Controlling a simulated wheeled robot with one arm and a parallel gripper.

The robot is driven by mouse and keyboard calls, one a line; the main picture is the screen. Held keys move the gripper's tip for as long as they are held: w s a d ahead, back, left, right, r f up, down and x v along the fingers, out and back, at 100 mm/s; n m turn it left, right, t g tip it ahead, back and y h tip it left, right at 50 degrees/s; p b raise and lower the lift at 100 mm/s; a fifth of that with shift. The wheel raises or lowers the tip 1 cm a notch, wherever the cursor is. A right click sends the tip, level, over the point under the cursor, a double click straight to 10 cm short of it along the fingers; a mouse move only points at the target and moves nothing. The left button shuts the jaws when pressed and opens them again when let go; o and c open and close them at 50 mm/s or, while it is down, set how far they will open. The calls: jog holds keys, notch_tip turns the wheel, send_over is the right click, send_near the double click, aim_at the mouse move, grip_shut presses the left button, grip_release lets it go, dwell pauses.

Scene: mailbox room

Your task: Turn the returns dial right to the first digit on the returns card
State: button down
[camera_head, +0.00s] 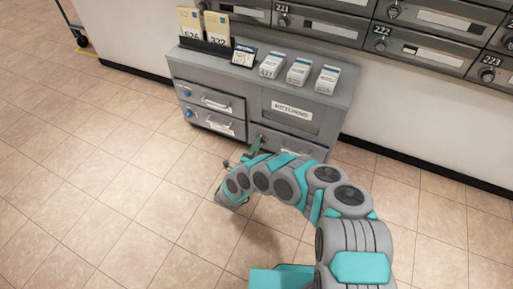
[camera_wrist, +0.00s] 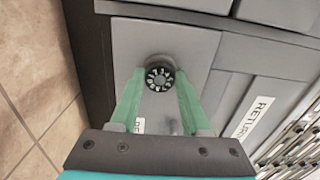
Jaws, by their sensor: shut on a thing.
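The returns dial (camera_wrist: 159,75) is a round dark knob with white markings, on a grey panel. The digits on it are too small to read. My gripper (camera_wrist: 160,78) has its green fingers closed on the dial's two sides. In the head view my gripper (camera_head: 257,146) reaches the lower right front of the grey cabinet (camera_head: 325,100); the dial is hard to make out there. A white label beginning "RETU" (camera_wrist: 254,117) is to the right of the dial. A small dark-edged card (camera_head: 243,56) stands on the cabinet top; its digits are blurred and its heading is unreadable.
Two taller cards (camera_head: 190,22) stand in a dark holder (camera_head: 204,46) on the cabinet. Three stacks of envelopes or cards (camera_head: 299,72) lie beside them. Drawers with handles (camera_head: 216,103) are on the left, a "RECEIVING" panel (camera_head: 291,108) above my gripper. Wall mailboxes (camera_head: 430,48) are behind.

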jog(key=shift+m, duration=0.7)
jog(key=shift+c, duration=1.9)
grip_release()
jog(key=v, duration=0.8)
jog(key=shift+b, duration=0.45)
